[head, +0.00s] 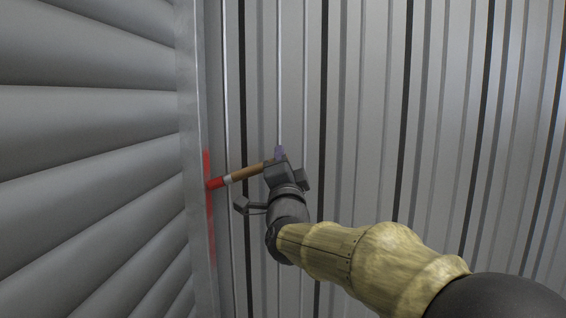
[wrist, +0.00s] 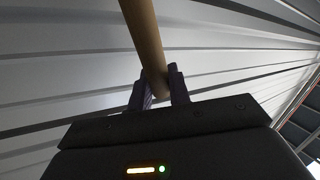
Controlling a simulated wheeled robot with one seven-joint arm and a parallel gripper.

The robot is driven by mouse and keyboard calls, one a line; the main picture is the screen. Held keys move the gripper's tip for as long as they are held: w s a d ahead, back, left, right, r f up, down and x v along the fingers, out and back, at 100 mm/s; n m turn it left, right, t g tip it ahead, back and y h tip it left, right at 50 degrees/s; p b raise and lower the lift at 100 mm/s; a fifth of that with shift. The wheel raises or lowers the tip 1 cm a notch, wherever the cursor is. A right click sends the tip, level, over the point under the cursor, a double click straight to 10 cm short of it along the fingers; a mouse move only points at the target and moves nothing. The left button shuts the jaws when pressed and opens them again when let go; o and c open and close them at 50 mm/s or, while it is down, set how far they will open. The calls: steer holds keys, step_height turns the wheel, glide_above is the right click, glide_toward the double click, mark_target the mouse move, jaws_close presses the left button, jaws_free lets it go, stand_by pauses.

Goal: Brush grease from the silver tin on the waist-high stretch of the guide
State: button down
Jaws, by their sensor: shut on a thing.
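A brush (head: 245,173) with a wooden handle, a pale metal collar and a red tip is held by my gripper (head: 279,157). The red tip touches or nearly touches the guide (head: 189,120), an upright grey metal strip at the edge of the slatted shutter. A red smear runs up and down the guide around the tip. In the wrist view my gripper (wrist: 159,88) has its two purple fingers shut on the wooden handle (wrist: 142,35); the brush tip is outside that view. The silver tin is not in view.
The grey slatted shutter (head: 85,140) fills the left side. A ribbed metal wall (head: 380,120) stands behind and to the right of my arm. No loose objects show near the gripper.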

steer(key=shift+f+b, duration=0.55)
steer(key=shift+f, duration=0.15)
steer(key=shift+f+b, duration=1.85)
steer(key=shift+b, duration=0.15)
steer(key=shift+f+b, duration=1.8)
steer(key=shift+b, duration=0.2)
steer(key=shift+f+b, duration=1.85)
steer(key=shift+b, duration=0.1)
steer(key=shift+f, duration=0.1)
